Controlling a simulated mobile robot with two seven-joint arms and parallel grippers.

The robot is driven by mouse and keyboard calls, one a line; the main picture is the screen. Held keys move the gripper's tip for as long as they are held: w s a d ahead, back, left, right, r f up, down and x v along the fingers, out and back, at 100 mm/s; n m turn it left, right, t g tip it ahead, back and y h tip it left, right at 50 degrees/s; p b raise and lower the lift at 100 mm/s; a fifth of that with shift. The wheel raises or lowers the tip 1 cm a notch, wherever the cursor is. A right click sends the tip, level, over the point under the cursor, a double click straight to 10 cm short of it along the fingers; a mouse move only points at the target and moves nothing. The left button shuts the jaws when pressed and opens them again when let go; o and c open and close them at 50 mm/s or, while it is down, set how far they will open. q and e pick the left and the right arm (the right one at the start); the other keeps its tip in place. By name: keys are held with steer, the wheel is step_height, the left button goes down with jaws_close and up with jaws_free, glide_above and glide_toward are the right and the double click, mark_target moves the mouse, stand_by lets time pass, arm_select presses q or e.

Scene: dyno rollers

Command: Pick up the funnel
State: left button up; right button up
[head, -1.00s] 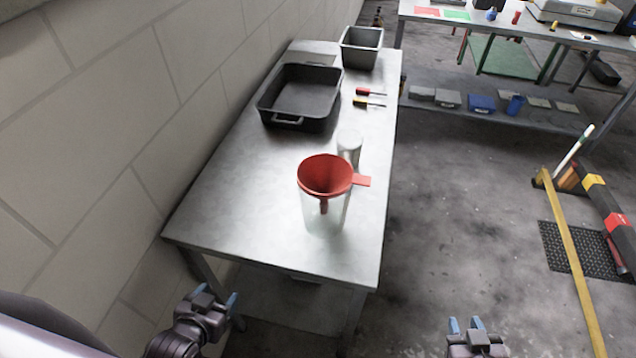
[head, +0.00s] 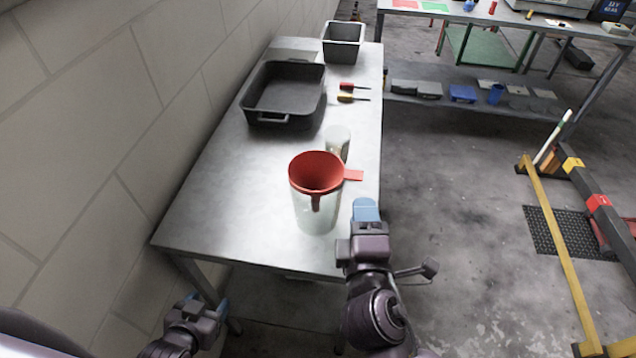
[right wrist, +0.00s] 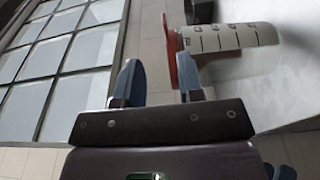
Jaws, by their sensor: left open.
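The red funnel (head: 315,171) sits in the mouth of a clear measuring jug (head: 312,215) near the front of the metal table (head: 215,215). Its flat tab points right, and its spout hangs inside the jug. My right gripper (head: 366,209) is at the table's right edge, just right of the jug and below the tab. In the right wrist view its blue fingers (right wrist: 161,80) are apart, with red funnel (right wrist: 171,40) beyond and partly behind the right finger. My left gripper (head: 207,304) is open and empty below the table's front left.
A metal cylinder (head: 337,143) stands behind the funnel. Farther back are a black pan (head: 268,118), two screwdrivers (head: 352,98) and a grey bin (head: 343,45). A block wall (head: 90,130) runs along the left; open floor (head: 450,220) lies right.

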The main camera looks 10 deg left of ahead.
mark_target(357, 178)
steer(key=shift+w+a+f, duration=0.1)
steer(key=shift+w+a, duration=0.2)
steer(key=shift+w, duration=1.2)
steer(key=shift+w+a+f, duration=0.15)
steer(key=shift+w+a, duration=0.1)
steer(key=shift+w, duration=1.2)
steer(key=shift+w+a+f, duration=0.1)
steer(key=shift+w+a, duration=0.2)
steer(key=shift+w, duration=1.2)
jaws_close()
